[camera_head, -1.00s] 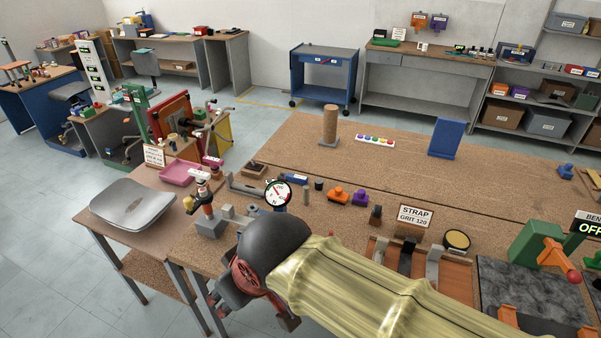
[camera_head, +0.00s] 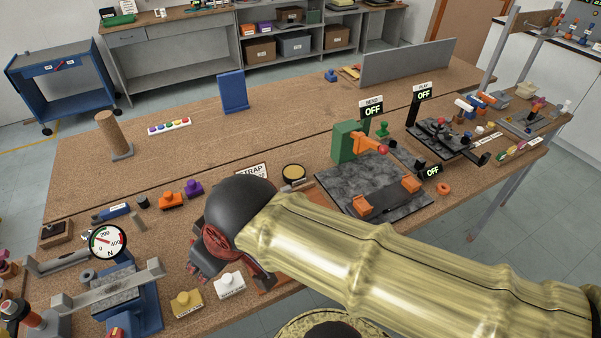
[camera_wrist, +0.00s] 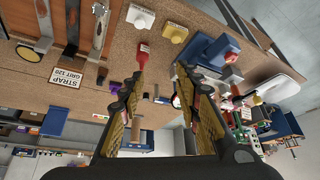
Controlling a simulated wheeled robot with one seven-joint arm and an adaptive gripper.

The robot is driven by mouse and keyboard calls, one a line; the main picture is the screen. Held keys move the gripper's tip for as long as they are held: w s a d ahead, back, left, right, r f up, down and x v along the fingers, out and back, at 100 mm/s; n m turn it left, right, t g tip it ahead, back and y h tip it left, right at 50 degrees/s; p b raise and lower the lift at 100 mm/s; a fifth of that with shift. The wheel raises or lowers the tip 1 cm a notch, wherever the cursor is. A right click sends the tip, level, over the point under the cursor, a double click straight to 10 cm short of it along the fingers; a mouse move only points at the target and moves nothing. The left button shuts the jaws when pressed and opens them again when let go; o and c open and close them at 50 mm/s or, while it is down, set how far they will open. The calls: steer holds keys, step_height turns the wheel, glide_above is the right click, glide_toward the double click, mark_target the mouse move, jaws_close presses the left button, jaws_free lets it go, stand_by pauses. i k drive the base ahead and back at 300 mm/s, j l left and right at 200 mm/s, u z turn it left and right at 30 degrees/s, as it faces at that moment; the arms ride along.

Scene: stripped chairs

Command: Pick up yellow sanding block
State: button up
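The yellow sanding block (camera_head: 186,303) sits on the near part of the brown bench in the head view, with a small knob on top and a pale label on its side. It also shows at the top of the wrist view (camera_wrist: 174,33). My gripper (camera_wrist: 160,73) is open and empty in the wrist view, its two fingers apart, with the yellow block beyond the fingertips and not touching them. In the head view my gripper is largely hidden by my wrist, above and behind the block.
A similar white block (camera_head: 229,285) stands just right of the yellow one. A blue fixture with a metal bar (camera_head: 140,300) and a round force dial (camera_head: 107,242) are to the left. Orange (camera_head: 172,201) and purple (camera_head: 194,188) blocks lie farther back. A dark slab (camera_head: 375,182) is to the right.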

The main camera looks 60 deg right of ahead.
mark_target(185, 303)
steer(key=z, duration=1.15)
steer(key=k+j+u, duration=0.1)
steer(key=k+u, duration=0.25)
steer(key=k+j+u, duration=0.2)
steer(key=k+u, duration=0.15)
steer(key=k, duration=0.05)
